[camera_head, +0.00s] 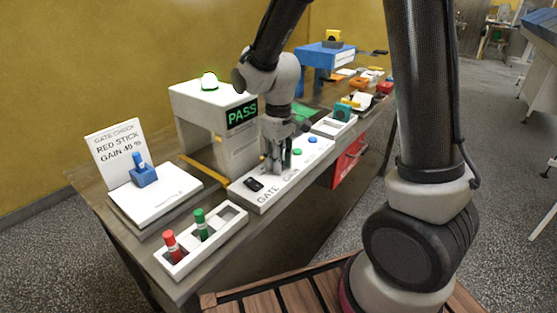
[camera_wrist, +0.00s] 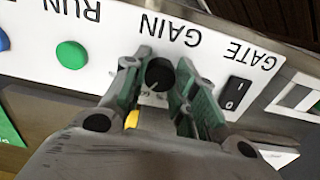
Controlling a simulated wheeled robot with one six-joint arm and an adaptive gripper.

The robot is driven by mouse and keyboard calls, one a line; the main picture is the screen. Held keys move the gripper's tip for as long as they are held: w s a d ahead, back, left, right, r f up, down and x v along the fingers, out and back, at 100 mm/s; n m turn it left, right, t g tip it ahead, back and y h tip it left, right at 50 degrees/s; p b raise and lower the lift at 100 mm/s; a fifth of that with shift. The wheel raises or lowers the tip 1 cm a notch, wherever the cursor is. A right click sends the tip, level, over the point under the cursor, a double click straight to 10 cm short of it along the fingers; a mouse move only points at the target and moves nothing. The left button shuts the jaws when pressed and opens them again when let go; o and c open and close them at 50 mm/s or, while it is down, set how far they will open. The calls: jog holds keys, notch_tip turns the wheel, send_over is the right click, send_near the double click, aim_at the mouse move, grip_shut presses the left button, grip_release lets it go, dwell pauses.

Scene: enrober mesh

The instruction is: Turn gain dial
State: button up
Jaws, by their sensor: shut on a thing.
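The gain dial (camera_wrist: 159,76) is a round black knob on the white control panel (camera_head: 263,203), by the GAIN label. In the wrist view my gripper (camera_wrist: 159,66) has its green-lined fingers on both sides of the dial and is shut on it. In the head view my gripper (camera_head: 273,167) is low over the panel and hides the dial. A small yellow part (camera_wrist: 131,119) shows beside a finger; I cannot tell what it is. The dial's setting cannot be read. A sign (camera_head: 115,150) says gate check, red stick, gain 40 %.
A black GATE rocker switch (camera_wrist: 235,93) is right of the dial in the wrist view; a green button (camera_wrist: 71,54) is left. The white gate (camera_head: 190,105) shows PASS under a lit green lamp (camera_head: 209,81). A white tray (camera_head: 226,236) holds red and green sticks.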

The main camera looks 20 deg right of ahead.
jog(key=m, duration=0.5)
jog(key=shift+m, duration=0.4)
dwell(0.3)
jog(key=o, duration=1.1)
jog(key=shift+c, duration=0.2)
notch_tip(320, 180, up, 12)
